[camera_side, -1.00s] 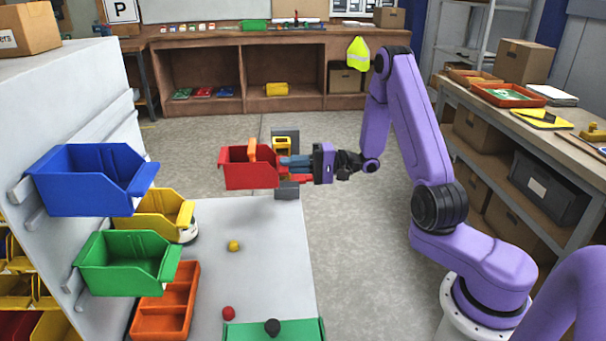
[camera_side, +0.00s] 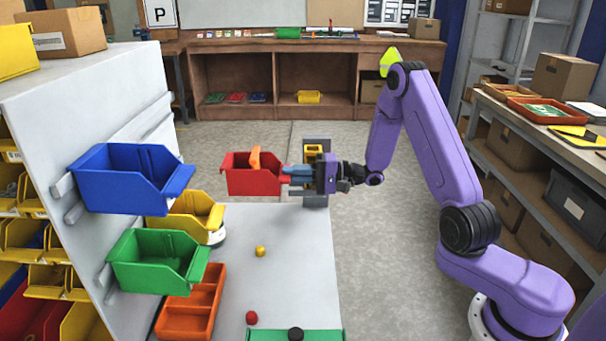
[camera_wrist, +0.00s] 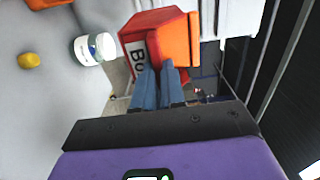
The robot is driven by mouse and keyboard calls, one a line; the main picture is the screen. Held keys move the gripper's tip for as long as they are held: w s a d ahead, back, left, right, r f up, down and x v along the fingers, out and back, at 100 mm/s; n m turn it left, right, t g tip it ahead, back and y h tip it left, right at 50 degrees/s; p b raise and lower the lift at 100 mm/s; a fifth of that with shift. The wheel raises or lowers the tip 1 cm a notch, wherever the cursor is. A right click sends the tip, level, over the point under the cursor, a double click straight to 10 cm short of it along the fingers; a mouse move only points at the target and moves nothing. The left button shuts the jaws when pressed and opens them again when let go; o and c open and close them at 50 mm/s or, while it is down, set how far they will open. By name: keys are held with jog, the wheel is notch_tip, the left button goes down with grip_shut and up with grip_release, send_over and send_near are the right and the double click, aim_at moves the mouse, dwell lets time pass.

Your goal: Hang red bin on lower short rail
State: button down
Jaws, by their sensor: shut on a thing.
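The red bin (camera_side: 240,180) is held in the air at the middle of the side view, with an orange piece (camera_side: 255,160) standing in it. My gripper (camera_side: 289,173) is shut on its right-hand side with blue fingers. In the wrist view the fingers (camera_wrist: 158,72) meet the red bin (camera_wrist: 137,32), which shows a white label. The grey panel (camera_side: 60,125) at left carries short rail stubs, an upper one (camera_side: 63,187) and a lower one (camera_side: 90,283). The blue bin (camera_side: 115,185) and the green bin (camera_side: 140,275) cover much of these stubs. The red bin is apart from the panel.
A yellow bin (camera_side: 188,214) hangs beyond the blue and green bins. An orange tray (camera_side: 175,318), yellow ball (camera_side: 260,251), red ball (camera_side: 251,317) and green tray (camera_side: 325,335) are on the grey tabletop (camera_side: 300,260). A white jar (camera_wrist: 88,50) shows in the wrist view. Air between red bin and panel looks free.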

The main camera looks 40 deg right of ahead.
jog(key=shift+x, duration=7.3)
jog(key=shift+f, duration=1.05)
jog(key=c, duration=1.1)
grip_release()
jog(key=shift+c, duration=0.2)
